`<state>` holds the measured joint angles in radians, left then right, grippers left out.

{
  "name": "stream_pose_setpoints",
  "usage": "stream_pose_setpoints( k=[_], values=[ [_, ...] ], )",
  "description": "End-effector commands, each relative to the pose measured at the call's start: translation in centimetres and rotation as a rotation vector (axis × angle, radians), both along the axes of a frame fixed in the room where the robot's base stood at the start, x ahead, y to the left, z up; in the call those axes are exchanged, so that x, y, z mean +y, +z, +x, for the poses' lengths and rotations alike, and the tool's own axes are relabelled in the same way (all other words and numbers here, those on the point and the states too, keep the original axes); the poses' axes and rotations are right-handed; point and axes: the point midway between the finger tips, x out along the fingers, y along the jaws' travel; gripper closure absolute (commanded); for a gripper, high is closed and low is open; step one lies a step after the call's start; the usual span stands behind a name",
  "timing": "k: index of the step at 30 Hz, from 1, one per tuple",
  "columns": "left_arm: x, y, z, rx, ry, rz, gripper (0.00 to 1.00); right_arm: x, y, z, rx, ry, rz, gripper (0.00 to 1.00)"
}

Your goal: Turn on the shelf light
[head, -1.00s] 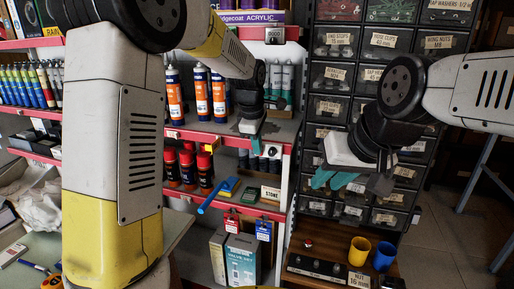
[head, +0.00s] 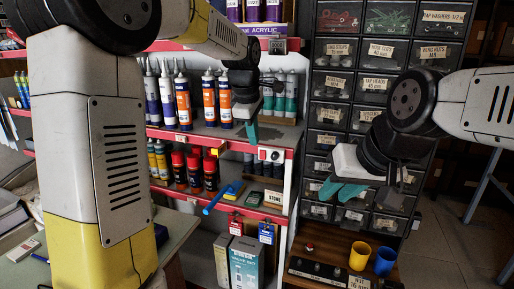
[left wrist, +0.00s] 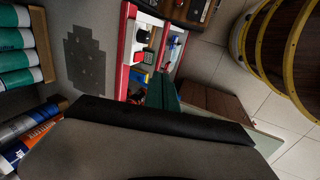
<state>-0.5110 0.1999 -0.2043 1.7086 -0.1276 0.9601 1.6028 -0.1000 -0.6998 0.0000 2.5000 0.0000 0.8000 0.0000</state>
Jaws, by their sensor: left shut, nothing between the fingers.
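A small white switch plate (head: 270,154) with dark round parts sits on the red front edge of the middle shelf. In the left wrist view the plate (left wrist: 143,50) shows a black knob and a small dark rocker-like part. My left gripper (head: 252,131) has its teal fingers shut and empty, just up and left of the plate, apart from it in the picture. Its teal fingers (left wrist: 163,92) also show in the left wrist view, below the plate. My right gripper (head: 341,191) hangs open and empty in front of the drawer cabinet. I cannot make out the lamp itself.
Orange and blue cartridges (head: 209,98) and teal-labelled tubes (head: 291,97) stand on the middle shelf. Red-capped cans (head: 194,170) and a blue-handled tool (head: 222,197) are below. The drawer cabinet (head: 350,85) stands to the right. Yellow (head: 359,254) and blue cups (head: 385,260) are lower right.

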Motion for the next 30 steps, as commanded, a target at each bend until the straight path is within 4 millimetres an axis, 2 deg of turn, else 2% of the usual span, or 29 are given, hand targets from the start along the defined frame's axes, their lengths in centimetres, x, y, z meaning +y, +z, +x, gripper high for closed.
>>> stream_pose_setpoints(
  k=[3,9,19,30],
  values=[
    [0.1,1.5,-0.5,-0.002,0.0,-0.002,1.0,0.0,0.0,0.0,0.0,0.0,0.0,0.72],
    [0.2,2.5,-0.8,0.0,0.0,0.0,1.0,0.0,0.0,0.0,0.0,0.0,0.0,0.72],
    [0.3,2.4,-0.8,0.001,0.001,0.0,1.0,0.0,0.0,0.0,0.0,0.0,0.0,0.72],
    [0.5,1.2,-1.2,0.0,0.001,0.0,1.0,0.0,0.0,0.0,0.0,0.0,0.0,0.72]
  ],
)
